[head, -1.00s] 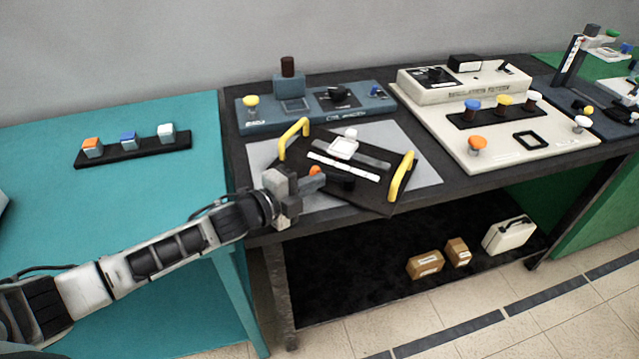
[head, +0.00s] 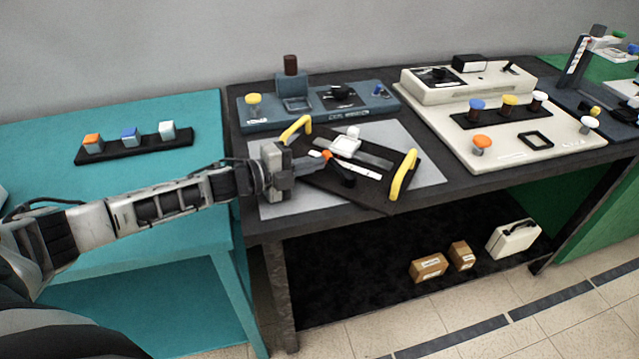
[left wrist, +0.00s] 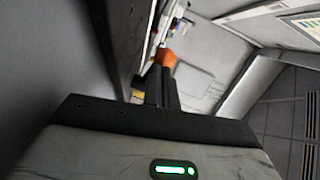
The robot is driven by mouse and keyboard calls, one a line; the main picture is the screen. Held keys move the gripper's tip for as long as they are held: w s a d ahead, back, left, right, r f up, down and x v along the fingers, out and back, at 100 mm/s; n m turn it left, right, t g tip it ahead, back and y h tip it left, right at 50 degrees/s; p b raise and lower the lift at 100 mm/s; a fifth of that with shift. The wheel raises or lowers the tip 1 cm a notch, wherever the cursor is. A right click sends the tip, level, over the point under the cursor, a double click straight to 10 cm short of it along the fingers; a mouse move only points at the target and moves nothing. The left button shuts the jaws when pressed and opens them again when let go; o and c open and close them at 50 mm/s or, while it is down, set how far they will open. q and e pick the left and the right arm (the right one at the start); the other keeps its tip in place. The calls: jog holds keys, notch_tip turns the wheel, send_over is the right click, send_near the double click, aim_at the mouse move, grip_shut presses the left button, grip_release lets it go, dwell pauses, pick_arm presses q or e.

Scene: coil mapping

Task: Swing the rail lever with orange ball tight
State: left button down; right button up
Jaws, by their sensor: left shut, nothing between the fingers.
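The orange ball (head: 327,155) sits on the end of a short black lever (head: 342,174) on a black board (head: 385,194) with two yellow handles. The lever points to the back left, and its ball end is near the white strip (head: 362,170). My left gripper (head: 308,163) is shut with nothing in it, its fingertips just left of the ball. In the left wrist view the orange ball (left wrist: 165,58) shows right beyond the closed fingertips; whether they touch cannot be told. My right gripper is not in view.
The yellow handles (head: 295,129) (head: 404,175) stand up at the board's left and right ends. A white block (head: 346,146) is behind the lever. A blue-grey control box (head: 318,110) is at the back, and a cream panel (head: 500,152) to the right.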

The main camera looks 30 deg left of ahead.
pick_arm(q)
jog(key=shift+w, duration=0.95)
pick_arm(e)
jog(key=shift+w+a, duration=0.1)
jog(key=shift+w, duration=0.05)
pick_arm(q)
jog(key=shift+w+b, duration=0.2)
jog(key=shift+b, duration=0.1)
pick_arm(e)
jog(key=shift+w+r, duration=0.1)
